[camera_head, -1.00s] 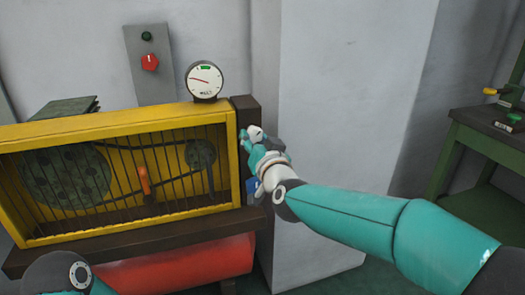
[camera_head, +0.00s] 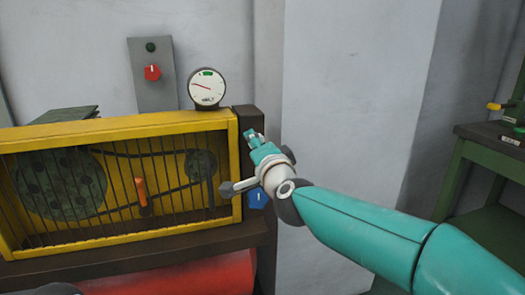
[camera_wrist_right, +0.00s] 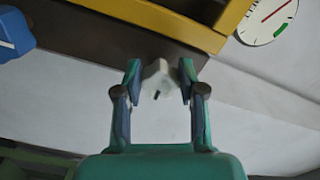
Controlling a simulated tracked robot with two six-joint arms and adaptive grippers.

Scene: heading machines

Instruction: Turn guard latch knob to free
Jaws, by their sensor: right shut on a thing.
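A pale grey knob (camera_wrist_right: 157,78) with a short dark mark sits between the fingers of my right gripper (camera_wrist_right: 158,82) in the wrist view, and the gripper is shut on it. In the head view my right gripper (camera_head: 254,140) is at the dark post (camera_head: 246,118) at the right end of the yellow guard (camera_head: 120,129), and it hides the knob there. The barred guard covers green pulleys and a belt. An orange handle (camera_head: 142,191) shows at the bars. My left gripper is out of view.
A blue knob (camera_head: 258,198) is on the post just below my right gripper. A round gauge (camera_head: 207,89) stands on the guard. A grey panel with a red knob (camera_head: 152,72) is behind. A green bench (camera_head: 485,165) stands at right.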

